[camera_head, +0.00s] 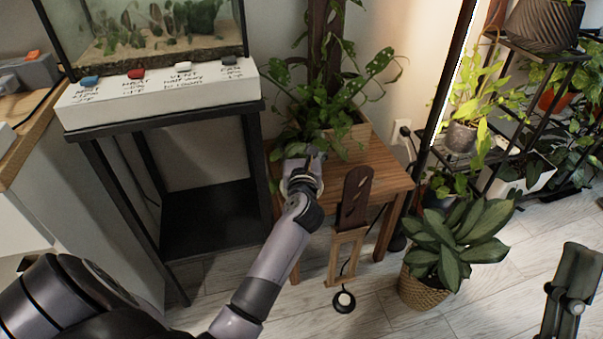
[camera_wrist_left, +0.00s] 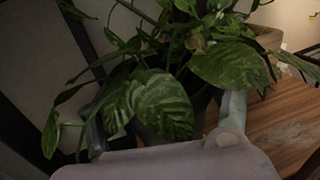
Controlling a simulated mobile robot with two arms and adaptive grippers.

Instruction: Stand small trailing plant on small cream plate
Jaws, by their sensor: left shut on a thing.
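My left gripper (camera_head: 304,160) reaches to the front left of the wooden side table (camera_head: 388,170). It is shut on the small trailing plant (camera_head: 296,128). The left wrist view shows the plant's broad mottled leaves (camera_wrist_left: 165,105) hanging between and over the two fingers. Its pot is mostly hidden by leaves and gripper, so I cannot tell whether it touches the table. I cannot make out the small cream plate in either view. Part of my right arm (camera_head: 572,290) shows at the lower right of the head view; its fingers are not clear.
A wooden planter (camera_head: 352,141) with a climbing plant stands close behind. A tank on a white control box (camera_head: 160,92) is at left. A leafy basket plant (camera_head: 425,288) stands on the floor at right.

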